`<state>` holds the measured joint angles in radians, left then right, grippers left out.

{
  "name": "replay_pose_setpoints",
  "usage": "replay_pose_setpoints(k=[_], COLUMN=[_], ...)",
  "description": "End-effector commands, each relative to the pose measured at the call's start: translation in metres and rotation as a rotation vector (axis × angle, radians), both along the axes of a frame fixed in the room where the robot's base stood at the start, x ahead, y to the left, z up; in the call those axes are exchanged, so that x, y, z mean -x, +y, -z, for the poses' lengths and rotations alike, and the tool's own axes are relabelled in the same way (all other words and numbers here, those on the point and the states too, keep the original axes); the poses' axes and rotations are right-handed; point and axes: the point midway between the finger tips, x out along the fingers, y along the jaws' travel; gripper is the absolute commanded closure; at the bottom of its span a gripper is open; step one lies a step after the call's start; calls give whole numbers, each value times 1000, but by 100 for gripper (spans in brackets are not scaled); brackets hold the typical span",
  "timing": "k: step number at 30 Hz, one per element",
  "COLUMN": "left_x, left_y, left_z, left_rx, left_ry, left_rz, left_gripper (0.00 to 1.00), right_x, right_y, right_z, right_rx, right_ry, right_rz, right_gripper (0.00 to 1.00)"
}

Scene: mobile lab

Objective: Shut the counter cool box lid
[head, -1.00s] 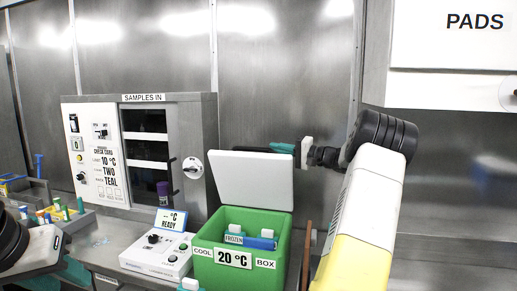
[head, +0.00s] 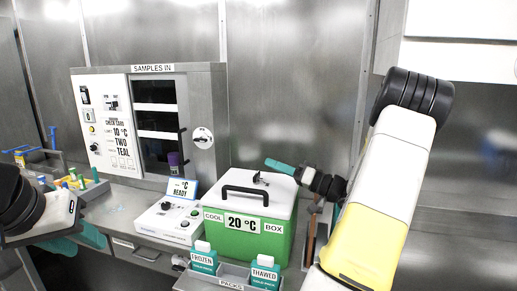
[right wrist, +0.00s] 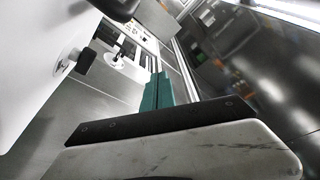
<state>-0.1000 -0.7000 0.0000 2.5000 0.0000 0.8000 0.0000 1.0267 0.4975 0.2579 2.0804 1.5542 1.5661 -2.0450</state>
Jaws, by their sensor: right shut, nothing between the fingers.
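The green cool box (head: 255,243) stands on the counter with a "20 °C" label on its front. Its white lid (head: 235,176) lies down flat over the top, with a black handle on it, and I see no clear gap at the front edge. The lid also fills the left of the right wrist view (right wrist: 40,60). My right gripper (head: 280,165) is shut and empty, just above the lid's back right area; I cannot tell whether it touches. Its teal fingers show in the right wrist view (right wrist: 157,91). My left gripper (head: 80,241) hangs at the far left with its teal fingers apart.
A packs tray (head: 210,284) with a frozen pack (head: 204,260) and a thawed pack (head: 265,273) is in front of the box. A control unit (head: 167,222) stands to its left, the samples cabinet (head: 205,95) behind left. A brown rod (head: 311,238) stands close at the right.

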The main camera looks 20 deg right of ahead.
Motion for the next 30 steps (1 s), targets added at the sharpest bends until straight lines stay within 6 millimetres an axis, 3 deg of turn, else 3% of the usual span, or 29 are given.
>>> replay_pose_setpoints(k=[6,12,30], left_x=[0,0,0], left_y=[0,0,0], left_z=[0,0,0], left_rx=[0,0,0], left_ry=[0,0,0], left_rz=[0,0,0], left_gripper=[64,64,64], right_x=[13,18,19], right_y=[10,14,14], right_z=[25,37,40], right_rx=[-2,-1,1], right_ry=[1,0,-1], right_rz=[-1,-1,-1], right_gripper=[100,100,100])
